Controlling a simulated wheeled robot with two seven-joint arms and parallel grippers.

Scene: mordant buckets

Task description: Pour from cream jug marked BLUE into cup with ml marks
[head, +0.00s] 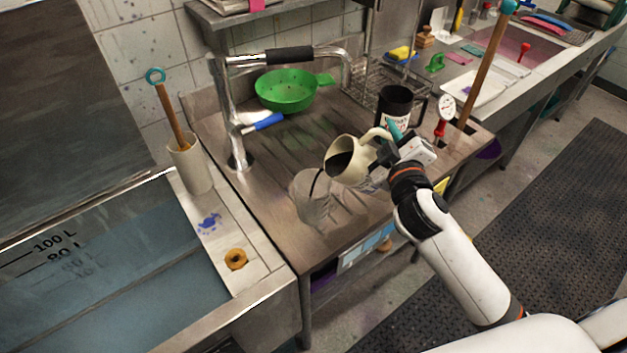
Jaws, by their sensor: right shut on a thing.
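The cream jug (352,162) is held above the steel draining surface and tilted to the left, its mouth showing dark liquid inside. I cannot read any marking on it. My right gripper (392,147) is shut on the jug at its handle side, from the right. A clear cup (315,204) stands on the steel surface below and left of the jug's lip. A thin dark stream runs from the lip down to the cup. The cup's marks and its liquid level are too small to tell. My left gripper is not in view.
A dark mug with a pale label (396,108) stands behind the jug. A green colander (287,91) and a tap (233,120) are at the back left. A holder with a wooden-handled tool (190,168) stands left. A water-filled tank (110,290) lies front left.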

